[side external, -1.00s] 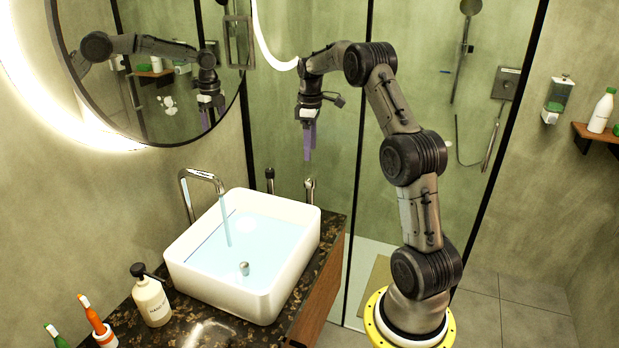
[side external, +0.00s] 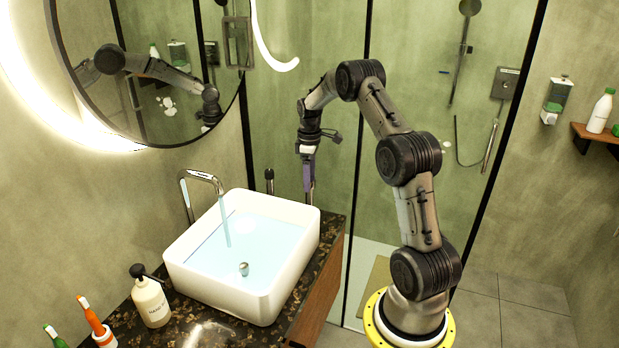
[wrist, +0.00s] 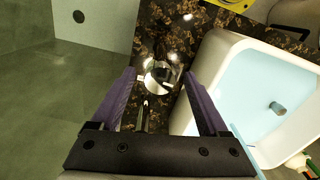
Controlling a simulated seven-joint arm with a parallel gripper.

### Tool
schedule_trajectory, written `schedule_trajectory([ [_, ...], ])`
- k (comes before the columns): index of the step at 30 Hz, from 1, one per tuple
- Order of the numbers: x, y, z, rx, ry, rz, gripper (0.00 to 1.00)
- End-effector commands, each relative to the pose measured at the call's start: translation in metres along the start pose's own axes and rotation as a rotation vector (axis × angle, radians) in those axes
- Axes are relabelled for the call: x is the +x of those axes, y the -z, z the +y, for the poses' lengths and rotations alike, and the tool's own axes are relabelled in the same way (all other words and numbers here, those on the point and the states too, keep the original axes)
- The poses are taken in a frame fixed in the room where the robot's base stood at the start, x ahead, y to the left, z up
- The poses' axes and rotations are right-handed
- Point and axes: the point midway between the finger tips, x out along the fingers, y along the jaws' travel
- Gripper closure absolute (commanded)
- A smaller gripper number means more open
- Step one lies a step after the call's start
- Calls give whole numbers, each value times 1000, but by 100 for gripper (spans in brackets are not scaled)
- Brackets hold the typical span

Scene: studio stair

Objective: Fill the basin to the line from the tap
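The white basin (side external: 255,300) on the counter holds pale blue water (side external: 265,240). Water runs in a stream (side external: 227,225) from the chrome tap spout (side external: 203,177). A thin dark line (side external: 207,241) shows inside the basin's left wall, close to the water's edge; I cannot tell the exact gap. My gripper (side external: 309,180) points down behind the basin, at the right chrome handle (side external: 310,196). In the wrist view my gripper (wrist: 159,77) is open, its purple fingers on either side of the round chrome handle (wrist: 160,84). Contact cannot be told.
A dark-topped handle (side external: 269,182) stands left of my gripper. A soap bottle (side external: 152,302) and toothbrushes (side external: 95,318) stand at the counter's front left. The glass shower panel (side external: 335,225) is close to the right. A round mirror (side external: 150,75) hangs above.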

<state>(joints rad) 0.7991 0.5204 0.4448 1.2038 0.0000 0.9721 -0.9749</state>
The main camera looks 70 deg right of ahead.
Motion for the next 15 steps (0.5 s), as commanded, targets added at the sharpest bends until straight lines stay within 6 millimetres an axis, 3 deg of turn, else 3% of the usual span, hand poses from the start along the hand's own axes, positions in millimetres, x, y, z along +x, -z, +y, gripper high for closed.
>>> schedule_trajectory([
  [2, 0, 0, 0, 0, 0, 0, 36],
  [12, 0, 0, 0, 0, 0, 0, 97],
  [15, 0, 0, 0, 0, 0, 0, 100],
])
